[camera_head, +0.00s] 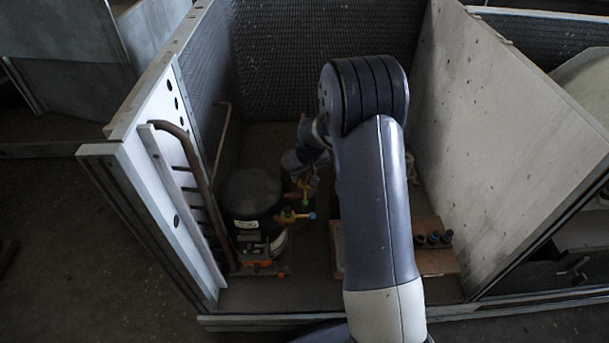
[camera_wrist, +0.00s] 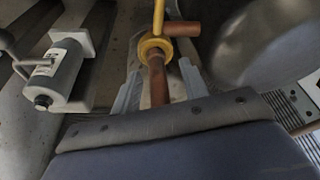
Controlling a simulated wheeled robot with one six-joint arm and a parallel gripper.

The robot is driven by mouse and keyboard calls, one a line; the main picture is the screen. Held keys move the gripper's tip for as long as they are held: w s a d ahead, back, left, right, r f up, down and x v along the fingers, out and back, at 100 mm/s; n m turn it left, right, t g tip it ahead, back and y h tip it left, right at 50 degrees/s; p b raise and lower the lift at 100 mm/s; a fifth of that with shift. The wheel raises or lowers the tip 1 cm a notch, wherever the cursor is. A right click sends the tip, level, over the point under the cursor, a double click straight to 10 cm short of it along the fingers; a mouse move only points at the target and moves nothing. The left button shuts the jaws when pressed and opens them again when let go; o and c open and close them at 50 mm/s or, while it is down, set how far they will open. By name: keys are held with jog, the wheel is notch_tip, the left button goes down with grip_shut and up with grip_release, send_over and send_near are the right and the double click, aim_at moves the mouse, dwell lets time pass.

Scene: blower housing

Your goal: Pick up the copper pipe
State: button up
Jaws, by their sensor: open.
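A copper pipe (camera_wrist: 157,82) shows in the wrist view, running upward between the two fingers of my gripper (camera_wrist: 161,68). A yellow ring (camera_wrist: 155,47) sits around its upper part, and a short copper stub (camera_wrist: 182,29) points right above it. The grey fingers stand open on either side of the pipe. I cannot tell whether either finger touches it. In the head view my arm hides much of the middle, and my gripper (camera_head: 308,178) is small and dark beside the compressor, so the pipe is not clear there.
A dark round compressor (camera_head: 250,192) stands left inside the housing, with coloured valves (camera_head: 294,215) beside it. A bent brown pipe (camera_head: 190,155) runs along the left panel (camera_head: 165,190). A grey cylinder (camera_wrist: 62,72) lies left in the wrist view. A tall panel (camera_head: 500,130) bounds the right.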

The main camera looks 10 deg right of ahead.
jog(key=shift+c, duration=0.3)
grip_shut()
